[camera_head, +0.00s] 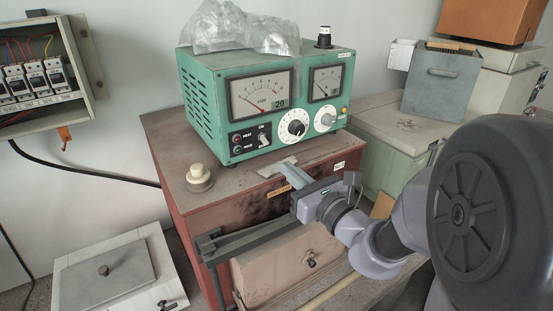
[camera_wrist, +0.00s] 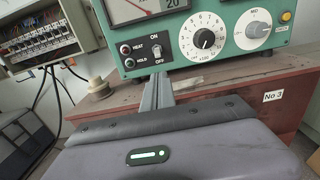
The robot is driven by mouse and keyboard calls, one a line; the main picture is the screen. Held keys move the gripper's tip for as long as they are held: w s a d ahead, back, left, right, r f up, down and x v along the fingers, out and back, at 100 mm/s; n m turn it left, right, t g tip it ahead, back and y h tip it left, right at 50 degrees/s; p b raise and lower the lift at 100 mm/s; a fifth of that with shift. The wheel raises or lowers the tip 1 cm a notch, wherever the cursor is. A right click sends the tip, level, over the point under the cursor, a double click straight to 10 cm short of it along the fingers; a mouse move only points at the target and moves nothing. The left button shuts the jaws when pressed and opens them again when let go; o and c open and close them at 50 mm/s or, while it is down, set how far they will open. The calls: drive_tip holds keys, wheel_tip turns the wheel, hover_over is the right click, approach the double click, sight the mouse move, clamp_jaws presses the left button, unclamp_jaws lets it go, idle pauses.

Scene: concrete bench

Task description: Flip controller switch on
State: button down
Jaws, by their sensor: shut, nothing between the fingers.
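The green controller (camera_head: 214,130) stands on a reddish-brown cabinet, with two dial meters and two round knobs on its front. Its toggle switch (camera_head: 264,139) is at the lower left of the front, right of the HEAT and HOLD lamps. In the wrist view the switch (camera_wrist: 156,49) sits between the ON and OFF labels; its lever seems to tilt down, but it is small. My gripper (camera_head: 288,169) is shut and empty, in front of the controller and below the switch. In the wrist view its fingers (camera_wrist: 159,82) point up towards the switch, apart from it.
A cream knob-like object (camera_head: 198,177) stands on the cabinet top (camera_head: 165,150) left of the controller. Crumpled clear plastic (camera_head: 235,28) and a small black-and-white part (camera_head: 324,38) lie on the controller. An open breaker box (camera_head: 85,65) hangs at the left. The space before the switch looks clear.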

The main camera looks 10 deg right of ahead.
sight(261, 146)
drive_tip(key=x, duration=0.8)
drive_tip(key=shift+w+a+p, duration=0.1)
drive_tip(key=shift+w+p, duration=0.2)
